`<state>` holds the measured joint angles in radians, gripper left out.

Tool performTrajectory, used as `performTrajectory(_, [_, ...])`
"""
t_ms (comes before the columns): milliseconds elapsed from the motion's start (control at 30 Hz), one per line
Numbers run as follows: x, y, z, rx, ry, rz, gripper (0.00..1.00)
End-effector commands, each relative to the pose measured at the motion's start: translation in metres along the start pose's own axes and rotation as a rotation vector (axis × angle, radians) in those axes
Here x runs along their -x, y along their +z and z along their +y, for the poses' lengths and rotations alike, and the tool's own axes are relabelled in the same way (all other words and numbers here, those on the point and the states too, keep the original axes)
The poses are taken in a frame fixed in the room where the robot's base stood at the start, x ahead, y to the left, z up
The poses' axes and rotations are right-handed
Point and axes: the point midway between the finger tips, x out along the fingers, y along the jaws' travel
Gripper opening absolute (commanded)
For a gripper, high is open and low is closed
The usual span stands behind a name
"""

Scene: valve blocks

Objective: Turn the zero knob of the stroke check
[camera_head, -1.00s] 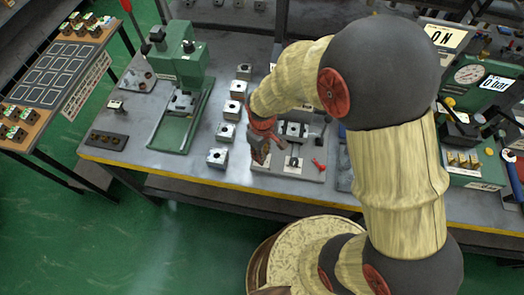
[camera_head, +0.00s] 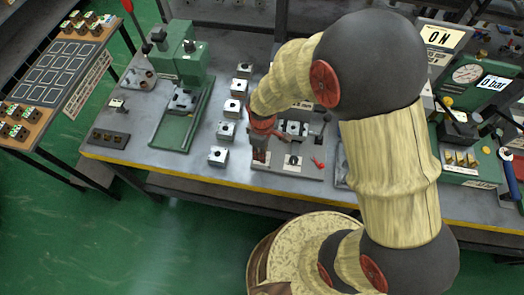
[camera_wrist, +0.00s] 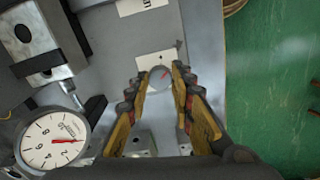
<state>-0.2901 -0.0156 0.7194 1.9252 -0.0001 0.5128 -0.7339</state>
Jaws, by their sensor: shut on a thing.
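The zero knob (camera_wrist: 157,79) is a small round silver disc with a red mark. In the wrist view it sits between the fingertips of my gripper (camera_wrist: 155,76), which is shut on it. The stroke check's dial gauge (camera_wrist: 52,139) has a white face and a red needle, at the lower left of the wrist view. In the head view my gripper (camera_head: 260,157) points down at the left front of the stroke check's grey plate (camera_head: 301,171). The knob is hidden there behind the gripper.
White labels (camera_wrist: 156,61) lie flat beside the knob. A row of metal blocks (camera_head: 226,131) stands left of my gripper, with a green press (camera_head: 186,62) beyond. A red-handled part (camera_head: 318,163) lies on the plate to the right. Green floor (camera_wrist: 270,80) lies past the bench edge.

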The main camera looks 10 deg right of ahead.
Motion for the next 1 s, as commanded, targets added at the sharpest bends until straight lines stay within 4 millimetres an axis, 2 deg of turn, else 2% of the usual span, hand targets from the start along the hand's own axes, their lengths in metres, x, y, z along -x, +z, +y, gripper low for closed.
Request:
performTrajectory(33, [0.000,0.000,0.000,0.000,0.000,0.000,0.00])
performTrajectory(67, [0.000,0.000,0.000,0.000,0.000,0.000,0.24])
performTrajectory(367, [0.000,0.000,0.000,-0.001,0.000,0.000,0.41])
performTrajectory(767, [0.005,-0.001,0.001,-0.001,0.001,0.002,0.42])
performTrajectory(867, [0.018,-0.001,0.001,-0.001,0.002,0.003,0.42])
performTrajectory(1000, [0.045,-0.002,0.001,-0.001,0.004,0.005,0.42])
